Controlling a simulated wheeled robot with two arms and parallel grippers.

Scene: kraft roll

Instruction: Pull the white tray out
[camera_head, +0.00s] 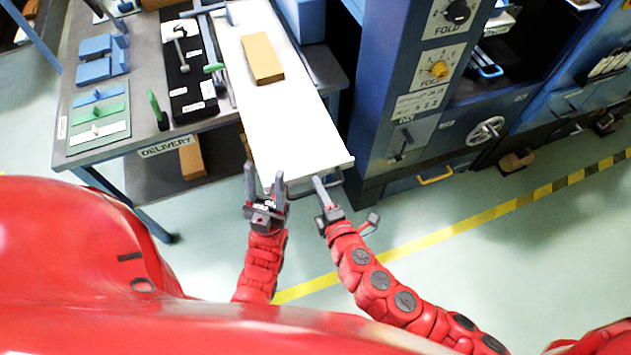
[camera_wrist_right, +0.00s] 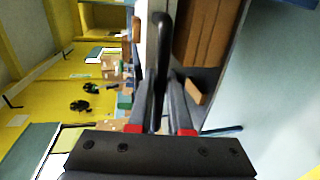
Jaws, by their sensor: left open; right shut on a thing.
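The white tray (camera_head: 285,120) is a long flat white board in the head view, its near end sticking out past the table toward me. A tan block (camera_head: 262,57) lies on it. A dark bar handle (camera_head: 336,180) runs along its near edge. My right gripper (camera_head: 318,184) is shut on this handle; the right wrist view shows the dark handle (camera_wrist_right: 158,60) between the fingers (camera_wrist_right: 163,105). My left gripper (camera_head: 264,172) is open at the tray's near left corner. I cannot tell whether it touches the tray.
A grey table with a DELIVERY label (camera_head: 165,147) stands left of the tray, holding blue blocks (camera_head: 95,67) and a black tool board (camera_head: 188,75). A blue machine cabinet (camera_head: 400,85) stands close on the right. The floor in front is clear, with a yellow-black stripe (camera_head: 480,219).

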